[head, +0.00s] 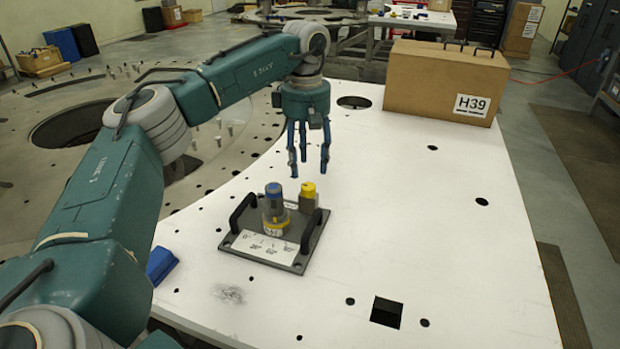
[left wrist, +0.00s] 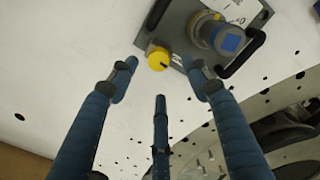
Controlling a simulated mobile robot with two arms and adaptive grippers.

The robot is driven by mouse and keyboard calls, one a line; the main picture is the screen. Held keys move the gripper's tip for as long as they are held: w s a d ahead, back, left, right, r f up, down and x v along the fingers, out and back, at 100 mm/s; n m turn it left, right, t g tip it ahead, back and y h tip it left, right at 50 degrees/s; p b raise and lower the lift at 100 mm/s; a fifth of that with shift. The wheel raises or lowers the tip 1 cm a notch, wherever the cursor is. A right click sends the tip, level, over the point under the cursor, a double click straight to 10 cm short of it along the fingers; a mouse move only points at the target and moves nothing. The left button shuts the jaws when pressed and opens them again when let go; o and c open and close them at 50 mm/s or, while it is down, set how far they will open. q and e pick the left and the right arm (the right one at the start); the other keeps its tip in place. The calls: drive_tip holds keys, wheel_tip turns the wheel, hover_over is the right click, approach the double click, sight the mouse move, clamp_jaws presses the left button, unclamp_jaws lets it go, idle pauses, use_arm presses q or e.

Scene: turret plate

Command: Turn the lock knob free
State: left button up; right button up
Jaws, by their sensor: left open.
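A dark grey plate (head: 262,262) with two black handles lies on the white table. A yellow knob (head: 309,190) sits on a beige block at its back right corner. Beside it on the left stands a grey cylinder with a blue top (head: 274,190) and a yellow collar. My left gripper (head: 308,168) points down, open and empty, above and behind the plate. In the left wrist view, the yellow knob (left wrist: 158,60), with a dark mark on its face, shows between and beyond the fingertips (left wrist: 160,78). The blue-topped cylinder (left wrist: 228,40) shows to its right. Nothing touches the fingers. My right gripper is out of view.
A cardboard box (head: 440,82) marked H39 stands at the back of the table. A square hole (head: 386,312) and several round holes cut the tabletop (head: 430,220). A blue object (head: 160,264) lies at the left edge. The right side of the table is clear.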

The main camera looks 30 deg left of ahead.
sight(308, 186)
use_arm(q)
drive_tip(key=f+p, duration=0.1)
drive_tip(key=f, duration=0.5)
drive_tip(key=shift+w+f, duration=0.15)
drive_tip(key=shift+w, duration=0.05)
drive_tip(key=shift+f, duration=0.2)
drive_tip(key=c, duration=1.1)
drive_tip(key=shift+c, duration=0.2)
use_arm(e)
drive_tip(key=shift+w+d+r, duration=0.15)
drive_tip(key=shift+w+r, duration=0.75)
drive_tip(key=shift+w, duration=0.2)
